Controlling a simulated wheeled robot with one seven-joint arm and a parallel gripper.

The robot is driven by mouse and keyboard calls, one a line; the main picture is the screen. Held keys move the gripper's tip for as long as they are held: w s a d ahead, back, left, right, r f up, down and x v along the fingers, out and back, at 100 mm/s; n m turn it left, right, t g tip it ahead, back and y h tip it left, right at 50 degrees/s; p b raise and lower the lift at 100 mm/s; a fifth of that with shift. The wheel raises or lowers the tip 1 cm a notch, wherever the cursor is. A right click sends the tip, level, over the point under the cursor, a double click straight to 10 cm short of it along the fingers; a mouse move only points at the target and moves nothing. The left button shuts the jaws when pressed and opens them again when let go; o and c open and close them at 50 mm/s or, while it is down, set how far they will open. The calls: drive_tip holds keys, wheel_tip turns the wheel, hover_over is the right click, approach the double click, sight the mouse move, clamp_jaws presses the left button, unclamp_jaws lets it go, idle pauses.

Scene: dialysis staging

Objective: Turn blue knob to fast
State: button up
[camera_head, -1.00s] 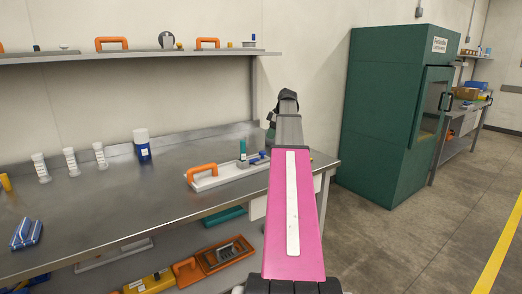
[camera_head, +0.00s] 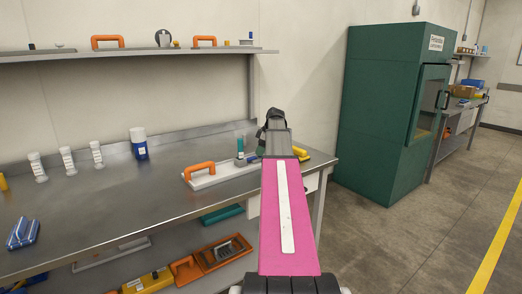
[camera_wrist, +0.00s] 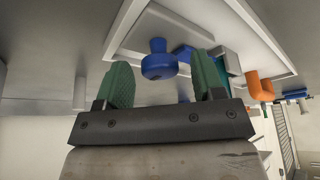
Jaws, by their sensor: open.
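The blue knob (camera_wrist: 158,60) shows in the wrist view, standing on a white board (camera_wrist: 126,35). My gripper (camera_wrist: 163,78) has its two green fingers apart, one to each side of the knob in the picture. Whether the fingers are level with the knob or touch it I cannot tell. In the head view the white board (camera_head: 206,180) with an orange handle (camera_head: 198,170) lies on the metal bench. My arm hides the board's right part and the knob there. No fast mark is readable in either view.
A teal upright piece (camera_head: 240,147) stands at the board's back. A yellow object (camera_head: 301,154) lies right of my arm. A blue-and-white bottle (camera_head: 139,145) and several white vials stand to the left on the bench (camera_head: 110,210). A shelf (camera_head: 130,56) runs above.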

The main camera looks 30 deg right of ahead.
drive_tip(key=c, duration=0.9)
drive_tip(key=m+h, duration=0.1)
drive_tip(key=m, duration=0.2)
drive_tip(key=m+t, duration=0.1)
drive_tip(key=m, duration=0.1)
drive_tip(key=shift+s+a+m+t+h, duration=0.2)
drive_tip(key=shift+m+t+h, duration=0.1)
drive_tip(key=shift+m+h, duration=0.1)
drive_tip(key=m+h, duration=0.1)
drive_tip(key=m, duration=0.1)
drive_tip(key=m+h, duration=0.1)
drive_tip(key=m, duration=0.2)
drive_tip(key=shift+a, duration=0.1)
drive_tip(key=m+h, duration=0.1)
drive_tip(key=m, duration=0.2)
drive_tip(key=m+h, duration=0.1)
drive_tip(key=m, duration=0.1)
drive_tip(key=shift+w+a+m, duration=0.1)
drive_tip(key=shift+m, duration=0.3)
drive_tip(key=m+h, duration=0.1)
drive_tip(key=m, duration=0.1)
drive_tip(key=m+g, duration=0.1)
drive_tip(key=m, duration=0.2)
drive_tip(key=shift+w+m+g+h, duration=0.1)
drive_tip(key=shift+m+g+h, duration=0.2)
drive_tip(key=shift+h, duration=0.1)
